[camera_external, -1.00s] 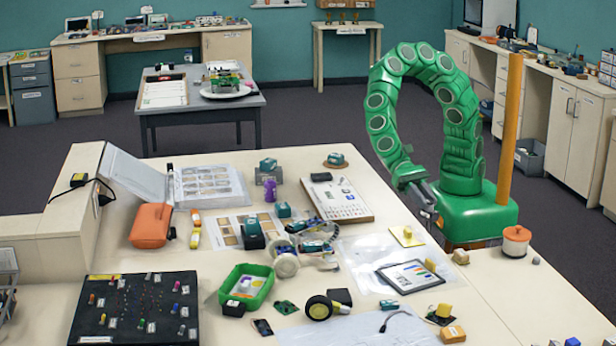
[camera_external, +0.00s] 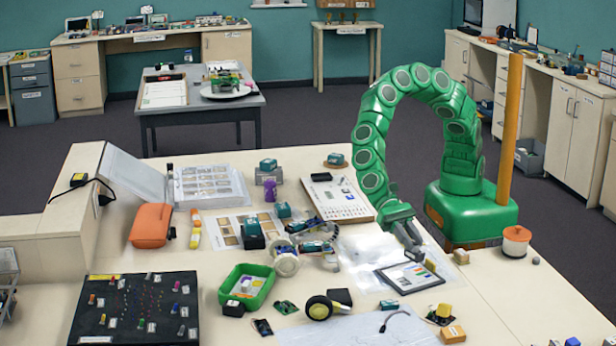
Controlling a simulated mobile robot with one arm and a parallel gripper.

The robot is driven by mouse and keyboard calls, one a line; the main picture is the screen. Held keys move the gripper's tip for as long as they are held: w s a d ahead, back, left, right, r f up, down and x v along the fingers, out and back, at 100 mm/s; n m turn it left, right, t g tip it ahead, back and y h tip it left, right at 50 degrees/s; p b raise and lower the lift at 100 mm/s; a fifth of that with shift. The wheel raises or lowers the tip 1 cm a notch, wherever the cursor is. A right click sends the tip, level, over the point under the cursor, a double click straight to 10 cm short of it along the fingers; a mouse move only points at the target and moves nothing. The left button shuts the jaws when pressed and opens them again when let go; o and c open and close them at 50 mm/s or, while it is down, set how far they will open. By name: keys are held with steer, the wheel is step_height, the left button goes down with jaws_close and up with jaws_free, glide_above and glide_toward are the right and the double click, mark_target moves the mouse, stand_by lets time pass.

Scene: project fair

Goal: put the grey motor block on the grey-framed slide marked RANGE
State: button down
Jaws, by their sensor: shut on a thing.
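No label RANGE can be read, so I cannot tell which piece is that slide. A small grey piece (camera_external: 537,261) lies at the far right of the table. A yellow piece on a dark square (camera_external: 441,313) stands near the front right.
An orange-lidded pot (camera_external: 516,241) stands at the right edge. A white board (camera_external: 340,202) lies behind my gripper.

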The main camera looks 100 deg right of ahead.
mark_target(407, 257)
steer(key=shift+w+a+f, duration=0.35)
steer(key=shift+w+f, duration=0.05)
steer(key=shift+f, duration=0.15)
steer(key=shift+w+a+f, duration=0.1)
steer(key=shift+f, duration=1.5)
steer(key=shift+f, duration=0.15)
steer(key=c, duration=0.9)
jaws_free()
steer(key=shift+d+r, duration=0.35)
steer(key=shift+d, duration=0.05)
steer(key=v, duration=1.1)
steer(key=shift+w+d, duration=0.1)
steer(key=shift+d, duration=0.05)
